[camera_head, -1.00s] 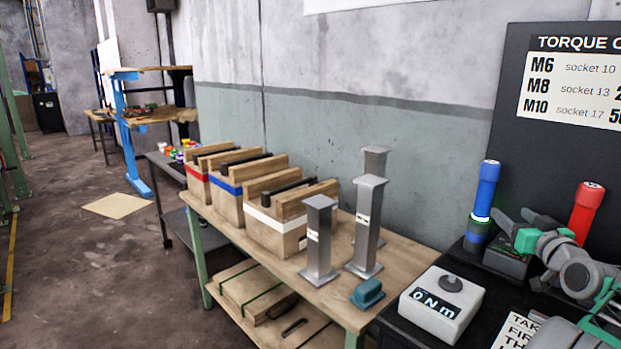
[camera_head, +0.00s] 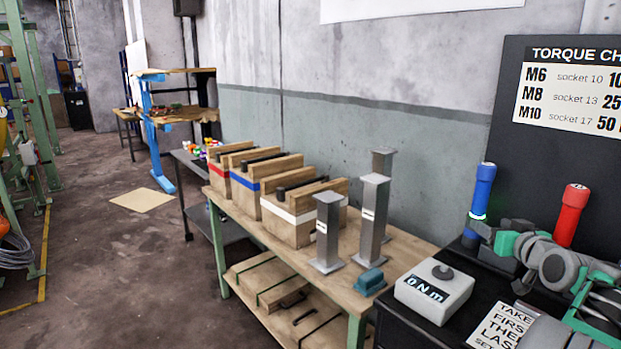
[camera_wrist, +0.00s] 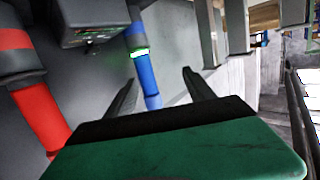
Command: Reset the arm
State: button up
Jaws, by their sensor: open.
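My gripper (camera_wrist: 162,92) is open, its two dark fingers spread in the wrist view. A blue torque tool (camera_wrist: 146,76) with a lit green ring shows between and beyond the fingers; I cannot tell its exact distance from them. The same blue tool (camera_head: 483,188) stands upright at the right of the head view. My grey and green arm is beside it and partly hides its lower end. A red tool (camera_head: 571,213) stands farther right, partly behind my arm; it also shows in the wrist view (camera_wrist: 40,115).
A white box reading 0 Nm (camera_head: 434,291) and a printed card (camera_head: 502,325) sit on the black bench. A wooden table (camera_head: 345,290) holds striped wooden boxes (camera_head: 288,225), grey metal posts (camera_head: 374,215) and a teal block (camera_head: 369,281). Open floor lies at left.

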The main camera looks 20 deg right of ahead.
jog(key=w+a+n+g+y+p, duration=0.1)
jog(key=w+a+y+p, duration=0.15)
jog(key=a, duration=0.55)
jog(key=w+a+n+g+y+p, duration=0.1)
jog(key=w+a+g+p, duration=0.15)
jog(key=a, duration=0.55)
jog(key=s+a+f+g+y+p, duration=0.15)
jog(key=a+p, duration=0.25)
jog(key=a, duration=1.1)
jog(key=s+a+f+n+g+p, duration=0.1)
jog(key=s+a+f+g+p, duration=0.1)
jog(key=s+a, duration=0.6)
jog(key=s+a+f+n+g+p, duration=0.1)
jog(key=s+a+f+g+p, duration=0.1)
jog(key=s+a+g+p, duration=0.2)
jog(key=s+a, duration=0.3)
jog(key=s, duration=0.3)
jog(key=shift+s+a+g, duration=0.4)
